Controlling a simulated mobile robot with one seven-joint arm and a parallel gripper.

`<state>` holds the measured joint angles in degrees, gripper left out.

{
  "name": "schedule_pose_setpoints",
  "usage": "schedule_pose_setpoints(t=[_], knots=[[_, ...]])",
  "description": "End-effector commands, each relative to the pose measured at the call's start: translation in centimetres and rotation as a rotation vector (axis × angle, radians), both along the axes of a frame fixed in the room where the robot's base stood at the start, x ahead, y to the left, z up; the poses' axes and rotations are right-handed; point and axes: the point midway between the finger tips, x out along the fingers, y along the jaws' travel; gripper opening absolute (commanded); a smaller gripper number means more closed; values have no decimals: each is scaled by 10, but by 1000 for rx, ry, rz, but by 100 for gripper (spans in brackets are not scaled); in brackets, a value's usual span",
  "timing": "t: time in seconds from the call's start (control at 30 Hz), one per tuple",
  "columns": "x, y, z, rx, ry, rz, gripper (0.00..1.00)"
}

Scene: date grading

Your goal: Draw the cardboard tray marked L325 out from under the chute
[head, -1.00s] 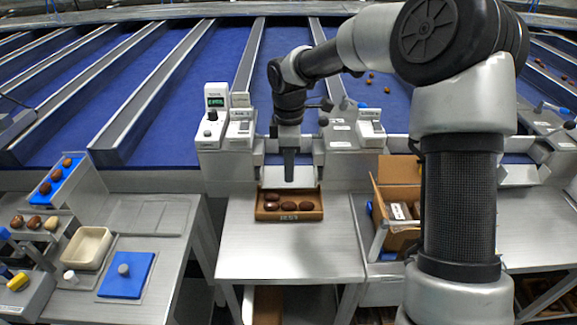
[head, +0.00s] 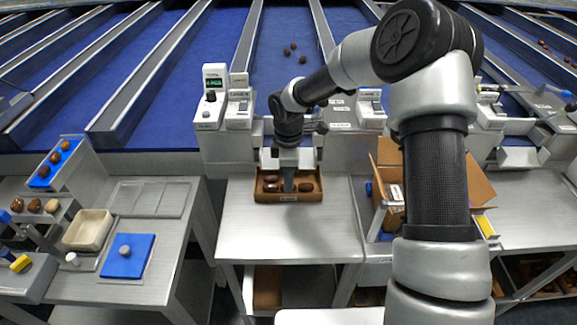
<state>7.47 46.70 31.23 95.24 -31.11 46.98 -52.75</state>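A brown cardboard tray (head: 266,197) holding several dark dates (head: 271,187) sits at the back of the middle steel table, under the chute. My gripper (head: 288,187) is upright at the middle of the tray's front. Its dark fingers overlap the front wall in the picture and cover most of the label, so I cannot read it now. From this angle the fingers look like one narrow strip; I cannot tell whether they are open or shut, or whether they touch the wall.
The table (head: 290,230) in front of the tray is clear. An open cardboard box (head: 391,216) stands to the right, partly behind my arm. A control unit with a display (head: 212,100) stands behind left. On the left table are a cream bin (head: 88,229) and a blue plate (head: 127,256).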

Motion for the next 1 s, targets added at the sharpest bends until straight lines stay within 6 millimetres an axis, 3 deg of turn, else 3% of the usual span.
schedule_pose_setpoints(t=[0.2, 0.4, 0.73, 0.83, 1.0], knots=[[-1, 1, -37, 0, 3, 1, 12], [0, 0, -53, 0, 1, -1, 12], [0, 0, -56, 0, -1, -1, 12], [0, 0, -55, 0, -1, -1, 0], [0, 0, -55, 0, -1, -1, 0]])
